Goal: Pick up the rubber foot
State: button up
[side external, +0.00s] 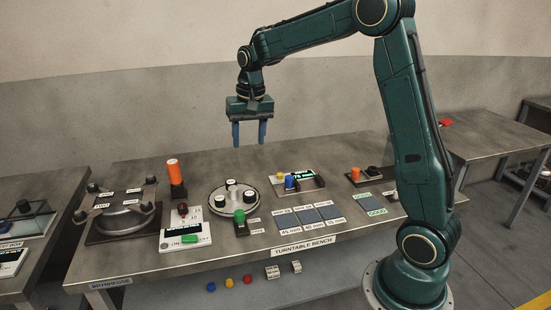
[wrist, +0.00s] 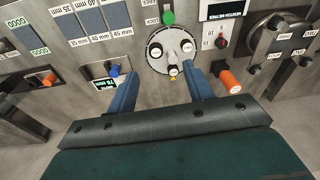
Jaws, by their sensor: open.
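The likely rubber feet are small black cylinders with white labelled tops on the round turntable (side external: 213,204); the labels are too small to read. One black cylinder (side external: 220,206) sits at the near left of the disc, with others behind and right. In the wrist view, the turntable (wrist: 170,37) carries three: a left one (wrist: 155,51), a right one (wrist: 186,46) and one nearest my gripper (wrist: 173,70). My gripper (side external: 249,145) is open and empty, pointing down, well above the bench behind the turntable. Its blue fingers (wrist: 162,80) flank the turntable's near edge in the wrist view.
A green knob (side external: 239,215) stands before the turntable. An orange-topped post (side external: 175,175) and a control box (side external: 185,232) are left, beside a round compressor plate (side external: 124,216) with corner pieces. Blue-grey pads (side external: 308,215) and a small gauge tray (side external: 297,187) lie right.

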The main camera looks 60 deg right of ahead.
jog(key=w+d+f+m+g, duration=0.1)
jog(key=w+d+f+m, duration=0.1)
jog(key=w+d+f, duration=0.3)
notch_tip(320, 180, down, 4)
jog(key=shift+d+r+m, duration=0.1)
jog(key=shift+d+m, duration=0.2)
jog(key=shift+d, duration=0.4)
jog(key=shift+w, duration=0.1)
send_over(250, 193)
jog(key=shift+a+f, duration=0.15)
jog(key=shift+f, duration=4.25)
jog(key=shift+f, duration=0.1)
jog(key=shift+f, duration=2.45)
jog(key=c, duration=0.7)
